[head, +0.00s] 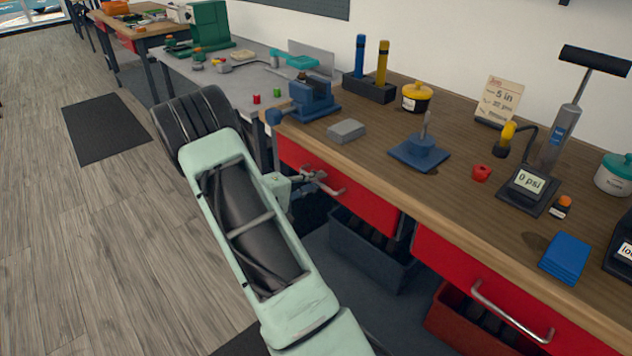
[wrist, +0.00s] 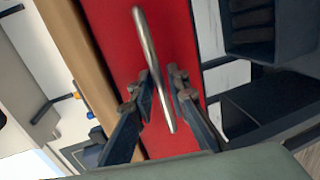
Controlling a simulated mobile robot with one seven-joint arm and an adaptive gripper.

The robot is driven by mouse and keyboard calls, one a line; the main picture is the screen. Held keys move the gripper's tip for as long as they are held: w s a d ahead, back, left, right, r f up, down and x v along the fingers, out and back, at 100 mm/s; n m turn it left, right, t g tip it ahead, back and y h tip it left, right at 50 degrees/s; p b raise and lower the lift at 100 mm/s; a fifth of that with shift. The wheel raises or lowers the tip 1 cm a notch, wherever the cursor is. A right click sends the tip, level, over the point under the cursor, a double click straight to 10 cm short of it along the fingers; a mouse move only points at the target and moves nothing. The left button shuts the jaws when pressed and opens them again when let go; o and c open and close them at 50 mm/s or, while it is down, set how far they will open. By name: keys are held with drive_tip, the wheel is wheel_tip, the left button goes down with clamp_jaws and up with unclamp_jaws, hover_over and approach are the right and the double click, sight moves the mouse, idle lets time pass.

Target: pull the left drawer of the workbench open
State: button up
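The left drawer (head: 371,207) of the workbench (head: 445,181) has a red front, and I see no gap at its top edge. Its silver bar handle (head: 333,190) is partly hidden by my gripper (head: 312,177). In the wrist view the handle (wrist: 150,55) runs lengthwise over the red drawer front (wrist: 112,28). My gripper (wrist: 163,76) is open there, with one finger on each side of the handle. The handle lies nearer the left finger; whether it touches is unclear.
The right drawer (head: 450,262) has its own handle (head: 512,312). A dark bin (head: 370,262) and a red bin (head: 465,325) stand under the bench. A blue vise (head: 313,98) sits above the drawer's left end.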

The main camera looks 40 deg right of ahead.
drive_tip(key=shift+c, duration=0.6)
clamp_jaws()
drive_tip(key=shift+a, duration=0.1)
